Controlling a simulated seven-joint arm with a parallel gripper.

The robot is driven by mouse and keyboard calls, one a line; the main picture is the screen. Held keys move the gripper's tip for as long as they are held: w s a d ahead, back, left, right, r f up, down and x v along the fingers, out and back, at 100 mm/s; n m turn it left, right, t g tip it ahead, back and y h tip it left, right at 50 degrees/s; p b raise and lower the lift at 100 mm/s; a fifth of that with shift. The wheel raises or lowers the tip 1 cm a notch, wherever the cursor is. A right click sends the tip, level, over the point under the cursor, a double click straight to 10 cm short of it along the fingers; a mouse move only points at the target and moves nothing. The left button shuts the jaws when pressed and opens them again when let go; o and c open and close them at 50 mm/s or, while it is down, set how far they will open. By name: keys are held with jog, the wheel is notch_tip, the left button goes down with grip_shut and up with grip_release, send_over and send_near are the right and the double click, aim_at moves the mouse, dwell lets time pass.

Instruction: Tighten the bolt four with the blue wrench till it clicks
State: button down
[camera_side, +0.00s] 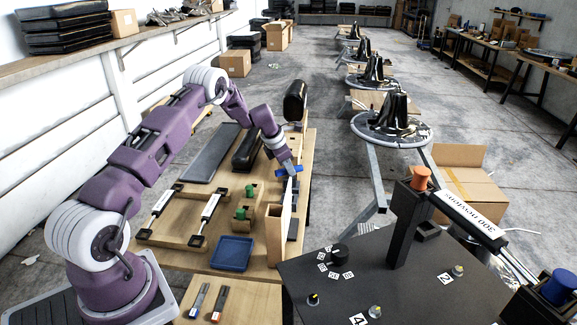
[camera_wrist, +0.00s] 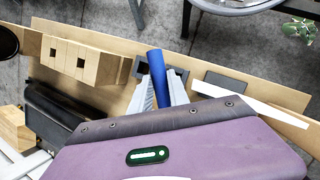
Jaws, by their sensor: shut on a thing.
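My gripper (camera_side: 290,172) is over the right edge of the wooden table, beside an upright wooden board. In the wrist view its pale fingers (camera_wrist: 160,92) are shut on a blue cylindrical handle, which I take for the blue wrench (camera_wrist: 156,66). It also shows as a blue piece in the side view (camera_side: 284,171); the rest of it is hidden.
An upright wooden board (camera_side: 276,232), a blue tray (camera_side: 232,253) and wooden blocks stand on the table (camera_side: 200,262). A black post with an orange top (camera_side: 421,178) and a "300 newtons" arm rises from the plate. A blue-topped black part (camera_side: 558,287) is at lower right.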

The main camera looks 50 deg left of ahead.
jog(key=shift+f, duration=1.05)
jog(key=c, duration=1.2)
grip_release()
jog(key=shift+o, duration=0.2)
jog(key=s+d+r+m, duration=0.4)
jog(key=d+r, duration=0.3)
jog(key=r, duration=0.2)
jog(key=s+d+r+m+h, duration=0.1)
jog(key=s+d+r+m, duration=0.2)
jog(key=d+r+m, duration=0.45)
jog(key=s+d+r+m, duration=0.2)
jog(key=s+d+r, duration=0.25)
jog(key=r, duration=0.65)
jog(key=s+d+r+m, duration=0.3)
jog(key=s+d+m, duration=0.3)
jog(key=s, duration=0.3)
jog(key=s+d+r+m, duration=0.3)
jog(key=s+d+m, duration=0.3)
jog(key=s, duration=0.4)
jog(key=s+f+m, duration=0.3)
jog(key=s+m, duration=0.4)
jog(key=s, duration=0.4)
jog(key=shift+d+f, duration=0.2)
jog(key=shift+d, duration=0.1)
